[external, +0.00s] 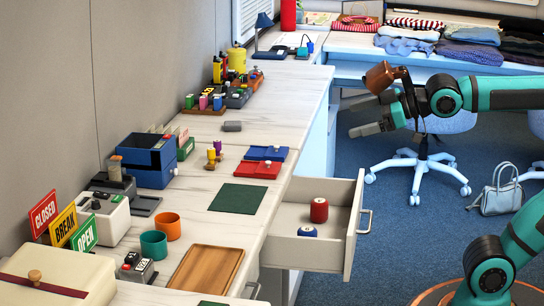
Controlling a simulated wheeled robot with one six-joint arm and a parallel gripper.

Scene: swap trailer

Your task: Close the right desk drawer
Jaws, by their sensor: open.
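The desk drawer (349,243) stands pulled out from the long white desk, in the middle of the external view. It has a metal handle (366,213) on its right-hand front panel. Inside it are a red spool-like item (319,210) and a blue one (307,231). My gripper (366,116) is open and empty, above and behind the drawer's handle in the picture, apart from it. Its fingers point left. A brown block-like part (384,76) shows at the gripper's upper side; I cannot tell what it is.
The desk top holds a wooden tray (207,268), a green mat (237,198), cups (154,245) and small signs (60,226). Folded clothes (470,45) lie on the back table. A white chair (418,170) and a handbag (500,190) stand on open blue floor (385,260).

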